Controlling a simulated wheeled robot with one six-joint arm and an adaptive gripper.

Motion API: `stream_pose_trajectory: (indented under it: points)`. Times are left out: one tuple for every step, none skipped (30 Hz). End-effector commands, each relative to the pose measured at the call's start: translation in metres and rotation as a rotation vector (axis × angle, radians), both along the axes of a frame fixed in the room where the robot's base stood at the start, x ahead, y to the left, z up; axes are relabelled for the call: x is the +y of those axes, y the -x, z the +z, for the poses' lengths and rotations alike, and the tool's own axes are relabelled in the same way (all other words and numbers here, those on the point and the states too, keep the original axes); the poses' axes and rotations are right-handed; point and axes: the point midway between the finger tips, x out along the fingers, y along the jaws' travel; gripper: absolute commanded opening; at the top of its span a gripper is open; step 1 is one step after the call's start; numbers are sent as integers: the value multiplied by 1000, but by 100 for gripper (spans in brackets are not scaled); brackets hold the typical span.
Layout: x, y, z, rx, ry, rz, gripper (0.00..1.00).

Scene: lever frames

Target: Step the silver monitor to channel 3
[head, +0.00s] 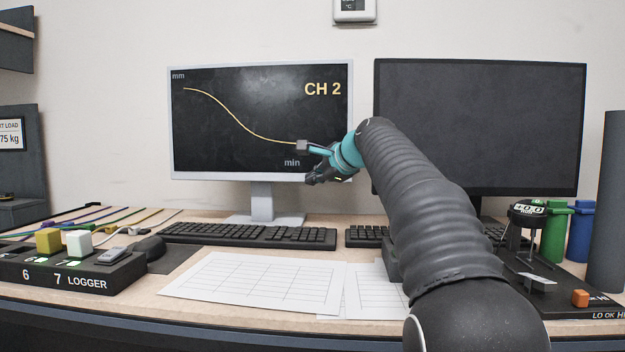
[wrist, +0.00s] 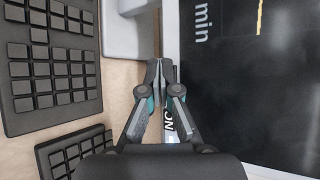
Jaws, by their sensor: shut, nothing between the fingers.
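The silver monitor (head: 262,122) stands at the back of the desk, its dark screen showing "CH 2" and a yellow falling curve. In the wrist view its pale lower bezel (wrist: 171,28) runs down the picture beside the black screen. Part of a label ending in "ON" shows on the bezel, partly covered by my fingers. My gripper (head: 315,166) is in front of the monitor's lower right corner and hides part of that bezel. In the wrist view my gripper (wrist: 158,70) is shut and empty, its fingertips over the bezel edge. I cannot tell if they touch it.
A dark monitor (head: 480,125) stands to the right, partly behind my arm. Keyboards (head: 250,236) lie below the monitors. Paper sheets (head: 252,283) lie in front. A black logger box (head: 70,272) with coloured plugs is at left, and a small dial stand (head: 527,220) at right.

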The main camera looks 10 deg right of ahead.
Motion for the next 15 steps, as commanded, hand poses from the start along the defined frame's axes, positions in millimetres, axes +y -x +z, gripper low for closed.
stream_pose_trajectory:
  points:
    - [0, 1, -1, 0, 0, 0, 0]
    - [1, 2, -1, 0, 0, 0, 0]
    - [1, 4, -1, 0, 0, 0, 0]
    - [2, 5, -1, 0, 0, 0, 0]
    - [2, 7, -1, 0, 0, 0, 0]
    - [3, 9, -1, 0, 0, 0, 0]
    - [3, 10, -1, 0, 0, 0, 0]
    - [4, 11, -1, 0, 0, 0, 0]
    - [4, 13, -1, 0, 0, 0, 0]
    - [5, 13, -1, 0, 0, 0, 0]
    - [5, 14, -1, 0, 0, 0, 0]
    - [5, 14, -1, 0, 0, 0, 0]
    - [5, 14, -1, 0, 0, 0, 0]
    - [5, 14, -1, 0, 0, 0, 0]
    - [5, 14, -1, 0, 0, 0, 0]
